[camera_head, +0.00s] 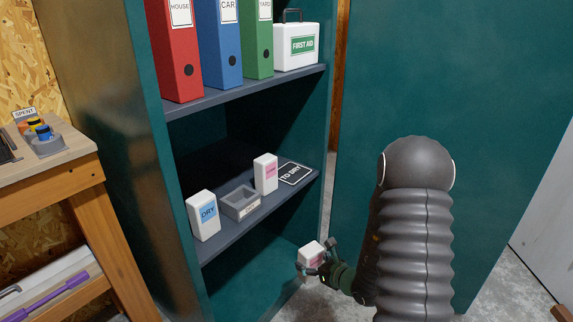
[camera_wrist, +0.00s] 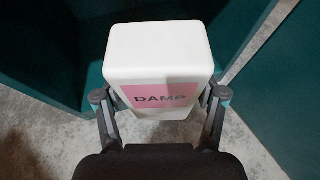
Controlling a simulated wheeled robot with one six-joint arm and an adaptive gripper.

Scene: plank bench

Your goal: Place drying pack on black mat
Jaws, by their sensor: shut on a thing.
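My gripper (camera_head: 318,268) is shut on a white pack (camera_head: 311,254) in front of the cabinet, lower than the middle shelf. In the wrist view my gripper (camera_wrist: 160,106) has a finger on each side of the pack (camera_wrist: 157,55), whose pink label reads DAMP. The black mat (camera_head: 295,173), marked TO DRY, lies at the right end of the middle shelf. Another white pack with a pink label (camera_head: 265,173) stands upright beside the mat's left edge. A white pack with a blue DRY label (camera_head: 203,215) stands at the shelf's left front.
A grey open tray (camera_head: 240,203) sits between the two standing packs. Binders (camera_head: 217,45) and a first aid box (camera_head: 297,46) fill the upper shelf. The open green door (camera_head: 370,100) is at right. A wooden bench (camera_head: 60,165) stands at left.

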